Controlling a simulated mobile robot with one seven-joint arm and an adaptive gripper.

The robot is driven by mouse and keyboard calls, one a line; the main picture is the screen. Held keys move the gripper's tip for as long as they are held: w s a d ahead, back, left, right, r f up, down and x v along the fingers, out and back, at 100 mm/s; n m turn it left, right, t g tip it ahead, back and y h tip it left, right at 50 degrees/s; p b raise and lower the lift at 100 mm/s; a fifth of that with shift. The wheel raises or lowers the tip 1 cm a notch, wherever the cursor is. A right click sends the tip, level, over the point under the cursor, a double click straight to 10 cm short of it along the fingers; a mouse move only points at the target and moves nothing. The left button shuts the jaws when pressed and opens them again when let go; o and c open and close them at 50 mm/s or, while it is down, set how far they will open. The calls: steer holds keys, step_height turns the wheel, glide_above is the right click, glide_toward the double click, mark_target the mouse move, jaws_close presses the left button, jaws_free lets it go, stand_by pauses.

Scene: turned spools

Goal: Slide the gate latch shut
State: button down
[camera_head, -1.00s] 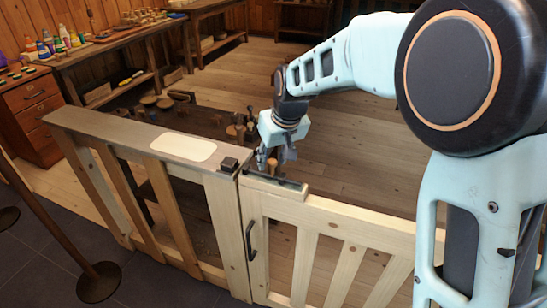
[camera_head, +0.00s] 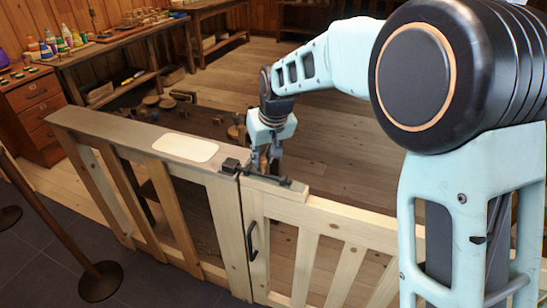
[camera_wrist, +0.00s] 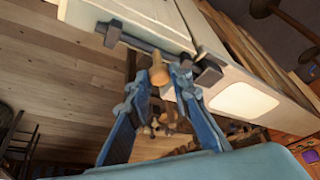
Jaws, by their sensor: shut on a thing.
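The gate latch has a dark sliding bolt (camera_head: 268,179) on top of the pale wooden gate (camera_head: 305,214). A dark keeper block (camera_head: 231,165) sits on the fixed fence post to the left. The bolt's left end reaches across the gap to the keeper; how deep it sits inside is unclear. In the wrist view the bolt (camera_wrist: 150,47) runs toward the keeper (camera_wrist: 208,74). A turned wooden knob (camera_wrist: 159,73) stands out from the bolt. My gripper (camera_head: 264,168) is shut on the knob, with its blue fingers (camera_wrist: 161,82) on both sides of it.
The fence's grey top board (camera_head: 100,125) carries a white plate (camera_head: 186,147). A dark pull handle (camera_head: 251,241) is on the gate's near face. A rope post base (camera_head: 100,283) stands at the lower left. Beyond the fence, wooden pieces lie on a dark mat; the floor to the right is open.

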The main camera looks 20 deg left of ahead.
steer(key=shift+w+a+r, duration=0.1)
steer(key=shift+a, duration=0.7)
steer(key=c, duration=1.8)
jaws_free()
steer(key=shift+a, duration=0.15)
steer(key=shift+o, duration=0.2)
steer(key=v, duration=1.2)
